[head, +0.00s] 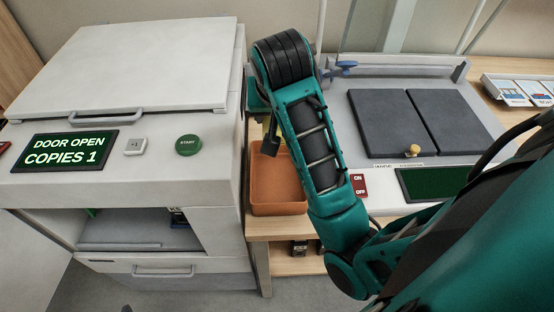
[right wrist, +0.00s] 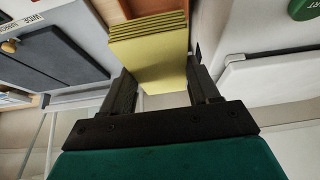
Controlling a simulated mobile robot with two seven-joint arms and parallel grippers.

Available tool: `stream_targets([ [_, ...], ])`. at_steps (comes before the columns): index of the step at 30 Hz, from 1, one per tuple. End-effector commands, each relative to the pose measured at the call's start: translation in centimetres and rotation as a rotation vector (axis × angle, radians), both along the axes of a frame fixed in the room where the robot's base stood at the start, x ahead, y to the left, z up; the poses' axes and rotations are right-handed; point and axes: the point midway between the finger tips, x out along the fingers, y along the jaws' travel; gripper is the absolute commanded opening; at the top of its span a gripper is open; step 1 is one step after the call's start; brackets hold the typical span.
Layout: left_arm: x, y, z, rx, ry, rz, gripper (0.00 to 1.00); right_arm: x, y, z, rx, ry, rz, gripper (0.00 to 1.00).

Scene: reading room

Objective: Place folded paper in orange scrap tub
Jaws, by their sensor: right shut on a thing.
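The orange scrap tub (head: 278,190) stands on the wooden table between the copier and the grey board unit. Part of it also shows at the top of the right wrist view (right wrist: 142,8). My right gripper (right wrist: 160,82) is shut on the yellow folded paper (right wrist: 150,58), a stack of several folded layers. In the head view my right arm hides most of the gripper and paper, which are at the tub's far end, seemingly above it. My left gripper is in neither view.
The copier (head: 130,70) stands close on the left, its front door open and its display reading "DOOR OPEN COPIES 1". The board unit with two dark panels (head: 385,125) and a red ON/OFF switch (head: 359,184) is close on the right. Picture cards (head: 515,90) lie far right.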

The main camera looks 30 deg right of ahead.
Motion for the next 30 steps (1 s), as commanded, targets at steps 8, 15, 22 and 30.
stream_targets([
  [8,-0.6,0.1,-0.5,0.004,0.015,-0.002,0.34,-0.3,-0.1,-5.7,-0.002,0.013,-0.001,0.32],
  [15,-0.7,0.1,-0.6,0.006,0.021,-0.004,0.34,-0.2,0.0,-12.0,-0.001,0.010,0.001,0.32],
  [22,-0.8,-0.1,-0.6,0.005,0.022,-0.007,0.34,-0.1,0.0,-15.3,0.000,0.003,-0.001,0.32],
  [30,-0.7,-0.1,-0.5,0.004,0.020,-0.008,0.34,-0.1,0.0,-18.5,-0.001,0.006,0.001,0.32],
])
